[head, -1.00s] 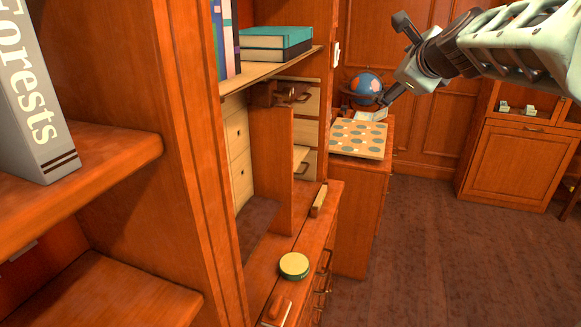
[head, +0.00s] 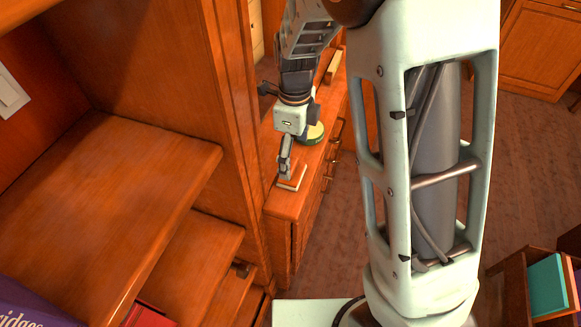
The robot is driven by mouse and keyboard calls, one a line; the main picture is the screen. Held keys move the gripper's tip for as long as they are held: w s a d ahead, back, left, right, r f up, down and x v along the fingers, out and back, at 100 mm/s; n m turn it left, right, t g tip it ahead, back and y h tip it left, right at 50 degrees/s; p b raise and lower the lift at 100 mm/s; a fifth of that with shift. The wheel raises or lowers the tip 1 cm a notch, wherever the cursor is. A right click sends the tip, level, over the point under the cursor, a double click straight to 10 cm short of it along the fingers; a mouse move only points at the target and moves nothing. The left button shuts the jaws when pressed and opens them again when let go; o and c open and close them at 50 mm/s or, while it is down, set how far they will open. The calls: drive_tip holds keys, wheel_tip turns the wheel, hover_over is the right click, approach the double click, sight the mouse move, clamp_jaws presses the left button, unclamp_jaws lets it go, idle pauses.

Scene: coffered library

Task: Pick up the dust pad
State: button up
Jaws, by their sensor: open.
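The dust pad (head: 298,181), apparently the small flat brown block with a pale lower edge, lies on the near end of the wooden cabinet top (head: 285,203). My gripper (head: 286,172) points down right at it, and its fingers cover part of it. The gripper is open. Only one finger shows clearly, so I cannot tell whether it touches the pad or whether the pad is between the fingers.
A round green tin with a yellowish lid (head: 314,134) stands just behind my gripper. A pale wooden bar (head: 334,66) lies farther back. A tall shelf upright (head: 235,100) rises close on the left. Open floor (head: 335,235) lies right of the cabinet.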

sight(292, 165)
drive_tip(key=f, duration=0.6)
drive_tip(key=shift+w+a+f+b, duration=0.3)
drive_tip(key=shift+w+f+b, duration=0.05)
drive_tip(key=shift+f+b, duration=0.05)
drive_tip(key=c, duration=1.4)
drive_tip(key=shift+r, duration=0.1)
wheel_tip(292, 165, up, 10)
drive_tip(key=shift+f+p, duration=0.1)
drive_tip(key=shift+p, duration=0.6)
